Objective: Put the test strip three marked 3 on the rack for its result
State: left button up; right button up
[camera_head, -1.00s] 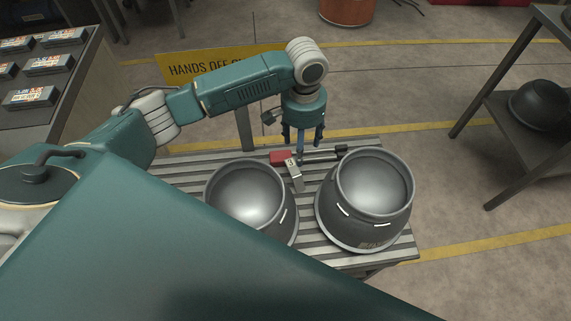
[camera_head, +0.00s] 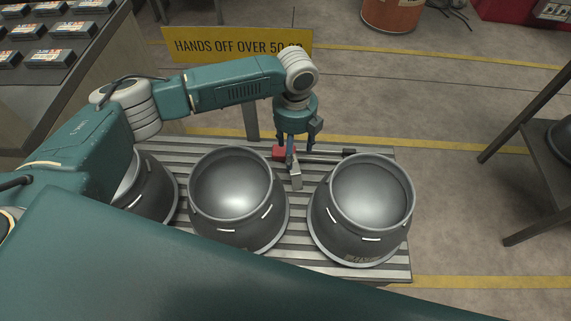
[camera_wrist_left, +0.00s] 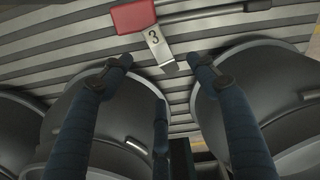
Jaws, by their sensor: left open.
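The test strip (camera_head: 296,177) is a small pale metal strip lying on the slatted table between two grey vessels. In the left wrist view the strip (camera_wrist_left: 160,51) shows a black 3 near its upper end, beside a red block (camera_wrist_left: 133,17). My left gripper (camera_head: 292,153) is above the table at the strip's far end, fingers pointing down. In the left wrist view my left gripper (camera_wrist_left: 160,64) has its fingers spread, with the strip in the gap between them and nothing held. My right gripper is out of view. I cannot make out the rack for certain.
Grey vessels (camera_head: 229,188) (camera_head: 364,195) stand close on both sides of the strip; another (camera_head: 152,187) is partly behind my arm. A dark rod (camera_head: 325,157) lies behind the strip. A yellow sign (camera_head: 235,45) stands beyond the table. Dark shelving (camera_head: 530,150) is at right.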

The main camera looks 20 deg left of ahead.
pick_arm(q)
jog(key=shift+a+f+m, duration=0.1)
jog(key=shift+f+m, duration=0.3)
jog(key=shift+m, duration=0.1)
notch_tip(320, 180, down, 10)
jog(key=shift+f+p, duration=0.15)
jog(key=shift+p, duration=0.25)
jog(key=c, duration=1.5)
